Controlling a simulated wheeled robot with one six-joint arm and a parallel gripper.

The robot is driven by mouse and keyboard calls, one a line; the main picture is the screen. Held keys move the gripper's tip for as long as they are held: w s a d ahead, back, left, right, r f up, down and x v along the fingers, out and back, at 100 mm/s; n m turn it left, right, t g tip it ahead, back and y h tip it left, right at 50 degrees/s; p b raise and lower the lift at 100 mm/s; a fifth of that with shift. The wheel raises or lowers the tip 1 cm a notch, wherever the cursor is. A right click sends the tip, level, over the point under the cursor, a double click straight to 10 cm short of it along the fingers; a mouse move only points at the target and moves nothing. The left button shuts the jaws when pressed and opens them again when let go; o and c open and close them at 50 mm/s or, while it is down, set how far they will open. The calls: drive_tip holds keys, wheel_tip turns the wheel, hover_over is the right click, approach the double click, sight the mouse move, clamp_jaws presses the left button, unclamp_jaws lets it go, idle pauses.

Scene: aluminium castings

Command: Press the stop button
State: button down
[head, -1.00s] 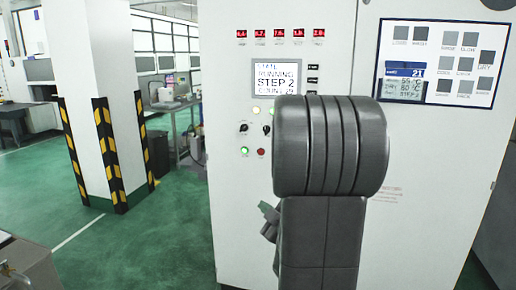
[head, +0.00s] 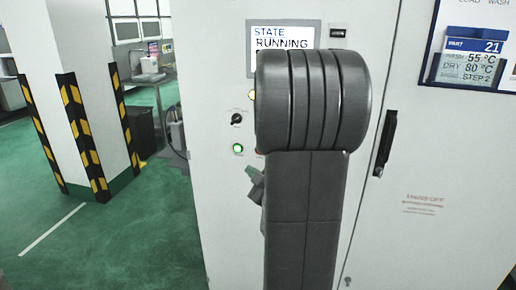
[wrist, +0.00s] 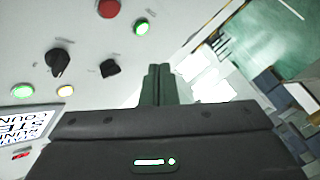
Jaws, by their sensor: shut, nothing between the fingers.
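The red button (wrist: 108,8), which looks like the stop button, is on the white cabinet panel at the top edge of the wrist view. In the head view it is almost wholly hidden behind my arm. A lit green button (wrist: 141,27) sits beside it, and shows in the head view (head: 238,148) too. My gripper (wrist: 158,68) is shut and empty, its fingers pointing towards the panel below the green button in the picture. Whether the fingertips touch the panel I cannot tell. In the head view my arm hides most of the gripper.
Two black knobs (wrist: 57,63) and lit lamps (wrist: 65,91) share the panel. The display (head: 283,40) reads STATE RUNNING. A black door handle (head: 385,143) is right of my arm. A striped pillar (head: 85,110) stands left, with open green floor (head: 150,225) between.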

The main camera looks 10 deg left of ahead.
idle(0.3)
drive_tip(key=w+p, duration=0.2)
drive_tip(key=w, duration=0.6)
drive_tip(key=shift+w+d, duration=0.2)
drive_tip(key=shift+w, duration=0.2)
drive_tip(key=shift+w, duration=0.1)
idle(1.7)
drive_tip(key=shift+w, duration=0.3)
drive_tip(key=shift+w+b, duration=0.4)
idle(0.7)
drive_tip(key=shift+s, duration=0.1)
drive_tip(key=shift+s+b, duration=0.55)
drive_tip(key=shift+s, duration=0.15)
